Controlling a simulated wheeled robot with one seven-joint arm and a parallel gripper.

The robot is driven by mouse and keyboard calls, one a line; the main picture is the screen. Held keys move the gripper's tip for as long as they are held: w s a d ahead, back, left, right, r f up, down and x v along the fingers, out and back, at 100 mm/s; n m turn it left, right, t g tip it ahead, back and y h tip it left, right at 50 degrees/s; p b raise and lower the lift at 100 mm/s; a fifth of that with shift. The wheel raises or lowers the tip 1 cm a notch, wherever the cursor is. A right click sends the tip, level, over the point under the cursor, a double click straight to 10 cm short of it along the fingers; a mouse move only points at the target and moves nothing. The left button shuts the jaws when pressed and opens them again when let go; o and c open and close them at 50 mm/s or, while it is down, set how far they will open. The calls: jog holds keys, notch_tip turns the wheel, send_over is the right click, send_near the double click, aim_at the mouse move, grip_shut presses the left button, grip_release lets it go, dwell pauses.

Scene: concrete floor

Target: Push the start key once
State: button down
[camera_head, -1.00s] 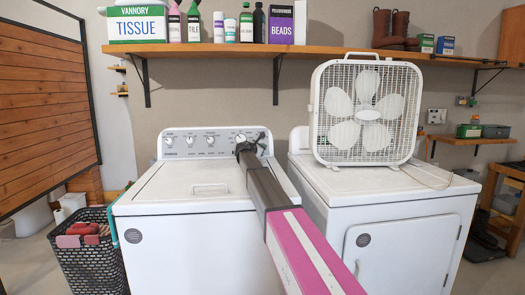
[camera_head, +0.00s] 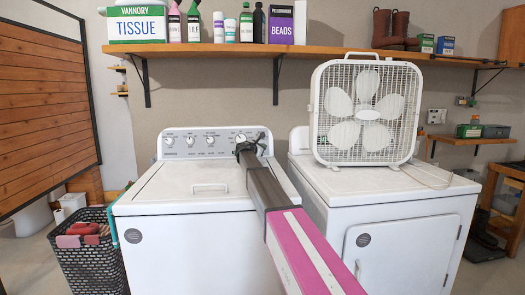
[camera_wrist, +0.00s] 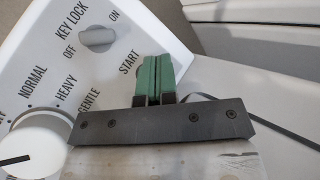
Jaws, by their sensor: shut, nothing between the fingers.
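The white washer (camera_head: 195,200) stands at the left, with a row of knobs on its upright control panel (camera_head: 183,141). In the wrist view the panel shows a START label (camera_wrist: 128,62), a KEY LOCK switch (camera_wrist: 97,38) and a white dial (camera_wrist: 36,145). My gripper (camera_head: 263,135) is at the panel's right end. In the wrist view its green fingers (camera_wrist: 153,62) are together, empty, right beside the START label. The start key is mostly or wholly hidden behind the fingers. I cannot tell whether they touch it.
A second white machine (camera_head: 385,205) stands at the right with a box fan (camera_head: 365,112) on top. A wooden shelf (camera_head: 220,49) with bottles and boxes runs above. A black basket (camera_head: 90,265) stands at the left on the floor. The washer's lid is clear under my arm.

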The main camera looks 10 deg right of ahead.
jog(key=shift+w, duration=0.1)
dwell(0.3)
jog(key=shift+w+f, duration=0.1)
jog(key=shift+w, duration=0.2)
jog(key=shift+w+f, duration=0.1)
jog(key=shift+w, duration=0.3)
dwell(0.7)
jog(key=shift+s, duration=0.15)
dwell(0.3)
jog(key=shift+s+r, duration=0.2)
jog(key=shift+s, duration=0.45)
jog(key=shift+s+r, duration=0.25)
jog(key=shift+s, duration=0.55)
jog(key=shift+s+r, duration=0.3)
jog(key=shift+s, duration=0.5)
jog(key=shift+s+r, duration=0.25)
jog(key=shift+s, duration=0.55)
